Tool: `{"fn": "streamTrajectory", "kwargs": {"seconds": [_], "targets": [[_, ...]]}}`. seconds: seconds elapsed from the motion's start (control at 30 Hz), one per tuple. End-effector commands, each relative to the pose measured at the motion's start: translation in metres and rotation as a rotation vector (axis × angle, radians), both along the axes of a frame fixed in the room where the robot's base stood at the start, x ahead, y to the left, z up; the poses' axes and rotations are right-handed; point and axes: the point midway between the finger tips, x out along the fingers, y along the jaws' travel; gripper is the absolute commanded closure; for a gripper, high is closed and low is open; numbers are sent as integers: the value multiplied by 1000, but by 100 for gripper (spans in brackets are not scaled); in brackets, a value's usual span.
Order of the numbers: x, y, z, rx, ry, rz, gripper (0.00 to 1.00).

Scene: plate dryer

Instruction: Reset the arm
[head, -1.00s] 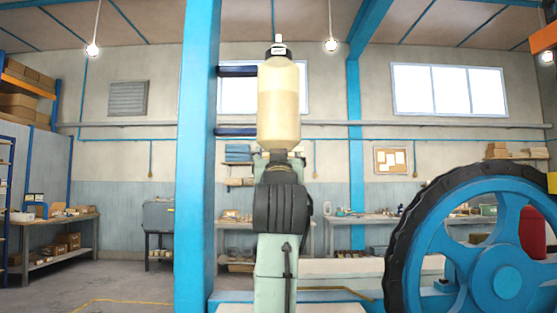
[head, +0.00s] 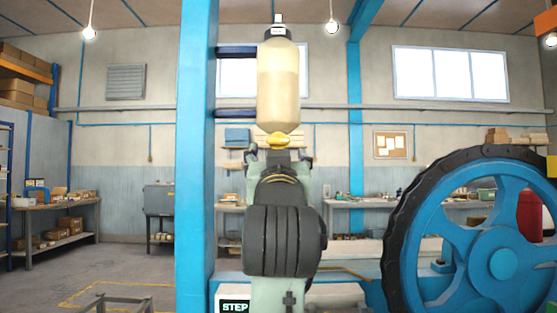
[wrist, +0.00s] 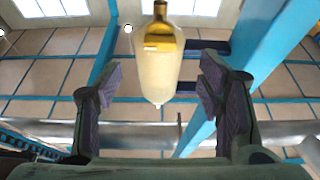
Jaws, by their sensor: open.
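My gripper (head: 278,156) is raised in the middle of the head view, with its two fingers spread. In the wrist view my gripper (wrist: 162,75) is open, with dark ridged pads and nothing between them. A cream-coloured vessel (head: 278,85) with a dark cap is upright above it, beside the blue column. A yellow piece (head: 278,141) shows at its lower end. The vessel (wrist: 158,85) appears between the fingers in the wrist view, but it looks beyond them and no contact shows.
The blue column (head: 195,160) stands close on the left, with dark blue brackets (head: 236,113) reaching towards the vessel. A large blue wheel with a black rim (head: 400,225) is on the right. A step sign (head: 235,306) is low in front. Workbenches (head: 55,205) line the far side.

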Motion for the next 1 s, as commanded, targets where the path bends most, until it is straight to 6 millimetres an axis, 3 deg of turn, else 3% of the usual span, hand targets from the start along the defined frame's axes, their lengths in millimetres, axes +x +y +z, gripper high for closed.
{"fn": "streamTrajectory", "kwargs": {"seconds": [0.63,0.73,0.83,0.93,1.0], "targets": [[-5,5,-4,-4,-6,7,38],[-7,39,-9,-25,-60,60,38],[-20,99,-17,-54,-165,162,38],[-52,168,-29,-68,-297,298,38],[-83,212,-39,-64,-390,401,38]]}}
